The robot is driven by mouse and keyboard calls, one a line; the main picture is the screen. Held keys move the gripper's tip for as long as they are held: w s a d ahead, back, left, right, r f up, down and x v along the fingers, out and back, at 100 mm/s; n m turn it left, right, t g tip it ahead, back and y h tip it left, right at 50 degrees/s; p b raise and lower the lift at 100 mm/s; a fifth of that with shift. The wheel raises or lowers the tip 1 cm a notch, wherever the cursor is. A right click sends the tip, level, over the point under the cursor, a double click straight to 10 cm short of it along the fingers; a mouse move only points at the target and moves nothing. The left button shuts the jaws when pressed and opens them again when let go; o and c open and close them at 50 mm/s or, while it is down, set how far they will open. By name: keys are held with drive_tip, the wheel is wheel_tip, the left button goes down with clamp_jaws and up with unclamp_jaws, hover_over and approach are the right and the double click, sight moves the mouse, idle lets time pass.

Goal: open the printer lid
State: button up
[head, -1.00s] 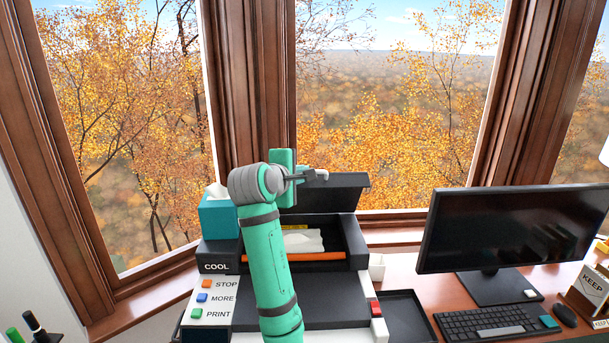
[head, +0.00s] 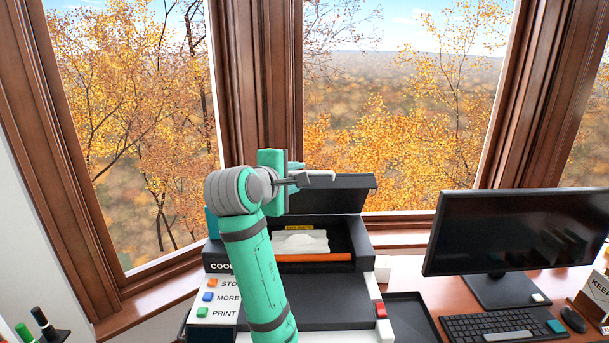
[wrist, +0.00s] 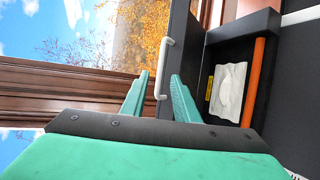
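The printer (head: 320,316) stands on the desk in the head view. Its dark lid (head: 345,195) is raised and tilted up at the back, showing an open bay with white paper or cloth, a yellow label and an orange bar. The lid also shows in the wrist view (wrist: 187,45), with a white bar handle (wrist: 164,62) on it. My gripper (head: 328,178) is at the lid's upper left in the head view. In the wrist view my gripper's two fingers (wrist: 160,76) are apart, with the handle showing between their tips; contact cannot be told.
Orange, blue and green buttons (head: 208,297) are on the printer's left front, a red one (head: 380,311) on the right. A black tray (head: 410,318), a monitor (head: 490,235) and a keyboard (head: 495,325) are to the right. Window frames stand close behind.

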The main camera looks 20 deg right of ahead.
drive_tip(key=shift+v, duration=1.6)
drive_tip(key=shift+w, duration=0.15)
